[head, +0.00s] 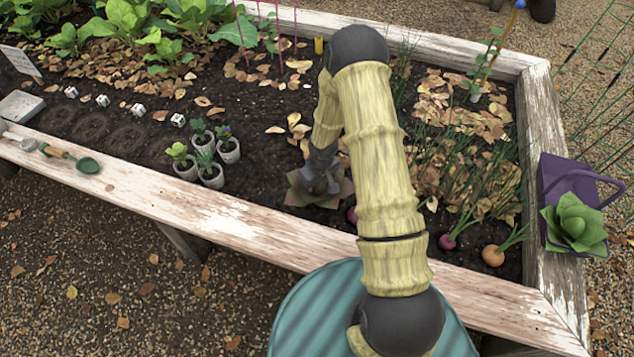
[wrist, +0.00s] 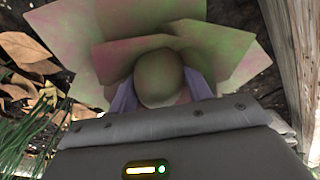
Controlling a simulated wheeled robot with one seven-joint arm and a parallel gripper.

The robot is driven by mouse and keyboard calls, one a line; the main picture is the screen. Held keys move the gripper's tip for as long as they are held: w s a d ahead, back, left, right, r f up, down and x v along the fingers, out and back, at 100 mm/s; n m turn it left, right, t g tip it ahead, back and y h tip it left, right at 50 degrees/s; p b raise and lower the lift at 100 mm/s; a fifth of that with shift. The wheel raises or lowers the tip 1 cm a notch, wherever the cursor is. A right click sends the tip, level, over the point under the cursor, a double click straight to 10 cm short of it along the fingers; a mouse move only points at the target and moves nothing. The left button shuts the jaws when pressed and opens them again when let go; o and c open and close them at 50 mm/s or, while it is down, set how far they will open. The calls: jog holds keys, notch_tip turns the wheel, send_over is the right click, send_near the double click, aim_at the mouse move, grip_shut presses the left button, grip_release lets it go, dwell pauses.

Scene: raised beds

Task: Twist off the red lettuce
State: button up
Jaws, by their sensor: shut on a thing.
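The red lettuce (head: 333,194) sits low in the bed's dark soil, its broad leaves dull green and reddish and partly hidden behind my arm. In the wrist view the red lettuce (wrist: 115,68) fills the upper middle, with pink-tinged leaves around a round, pale green heart. My gripper (head: 319,180) reaches down onto it from above. In the wrist view my gripper (wrist: 162,92) has its lavender fingers on both sides of the heart, shut on it. The base of the lettuce is hidden, so I cannot tell whether it is still joined to the soil.
Several seedling pots (head: 228,151) stand left of my gripper. A turnip (head: 447,242) and an orange root (head: 493,256) lie at the right front. A trowel (head: 87,165) lies on the front plank.

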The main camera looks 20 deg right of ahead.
jog(key=shift+a+n+p, duration=0.1)
jog(key=shift+n+p, duration=0.3)
jog(key=shift+n, duration=0.1)
dwell(0.3)
jog(key=shift+r+p, duration=3.25)
jog(key=shift+r, duration=0.3)
jog(key=s+r+m+p, duration=0.3)
jog(key=r+m+p, duration=0.2)
jog(key=r+p, duration=2.6)
notch_tip(320, 180, up, 2)
jog(key=shift+d+r+m+h, duration=0.1)
jog(key=shift+d+m+h, duration=0.1)
jog(key=shift+m+h, duration=0.15)
